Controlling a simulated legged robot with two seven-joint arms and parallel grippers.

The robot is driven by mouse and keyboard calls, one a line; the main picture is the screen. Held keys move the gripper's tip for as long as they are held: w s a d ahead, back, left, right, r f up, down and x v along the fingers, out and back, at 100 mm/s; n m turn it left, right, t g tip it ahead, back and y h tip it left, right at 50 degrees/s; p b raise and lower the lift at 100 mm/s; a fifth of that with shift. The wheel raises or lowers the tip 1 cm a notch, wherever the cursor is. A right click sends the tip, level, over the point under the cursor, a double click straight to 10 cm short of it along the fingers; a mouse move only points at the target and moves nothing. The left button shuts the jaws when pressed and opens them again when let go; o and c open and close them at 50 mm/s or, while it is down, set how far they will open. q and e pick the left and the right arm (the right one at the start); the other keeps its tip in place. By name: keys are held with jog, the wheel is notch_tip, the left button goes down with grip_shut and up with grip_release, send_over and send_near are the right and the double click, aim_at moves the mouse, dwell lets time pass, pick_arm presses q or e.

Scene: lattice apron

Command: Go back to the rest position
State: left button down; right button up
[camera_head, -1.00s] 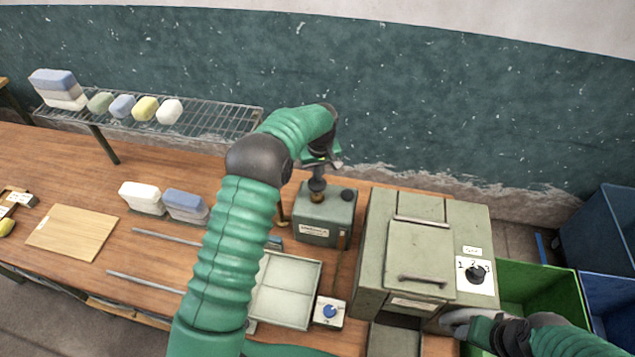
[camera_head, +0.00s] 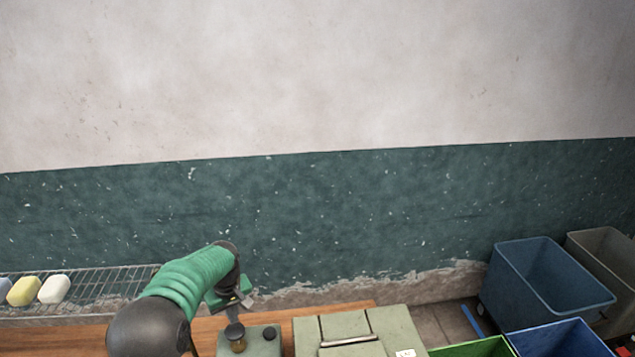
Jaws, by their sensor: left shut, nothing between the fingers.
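My left arm, green with dark joints, comes in at the lower left of the head view. My left gripper (camera_head: 235,303) points down just above the round knob on top of the small grey-green box (camera_head: 263,346). Its fingers are small and partly hidden by the arm, and it is shut and empty. I cannot tell whether the fingertips touch the knob. My right gripper is out of view.
A wire rack (camera_head: 100,284) with several soap bars stands at left. A larger grey-green machine (camera_head: 390,325) sits at bottom centre. A green bin (camera_head: 470,350), blue bins (camera_head: 535,262) and a grey bin (camera_head: 612,250) are at right. The wall behind is bare.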

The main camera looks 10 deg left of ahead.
pick_arm(q)
jog(key=s+d+f+m+b, duration=0.2)
jog(key=s+f+b, duration=0.3)
jog(key=s, duration=0.4)
jog(key=s+d+f+m+b, duration=0.3)
jog(key=s+d+f+b, duration=0.1)
jog(key=s, duration=0.5)
jog(key=s+d+f+m+t+h+b, duration=0.1)
jog(key=s+d+f+m+b, duration=0.2)
jog(key=s+f+b, duration=0.4)
jog(key=s+d+b, duration=0.1)
jog(key=s, duration=0.1)
jog(key=shift+s, duration=0.35)
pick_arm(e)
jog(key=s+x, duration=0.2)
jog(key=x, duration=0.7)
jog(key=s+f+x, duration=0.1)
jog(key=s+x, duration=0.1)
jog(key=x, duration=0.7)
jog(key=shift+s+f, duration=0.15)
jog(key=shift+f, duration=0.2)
pick_arm(q)
jog(key=shift+w, duration=0.1)
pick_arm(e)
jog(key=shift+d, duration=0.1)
pick_arm(q)
jog(key=shift+a, duration=0.1)
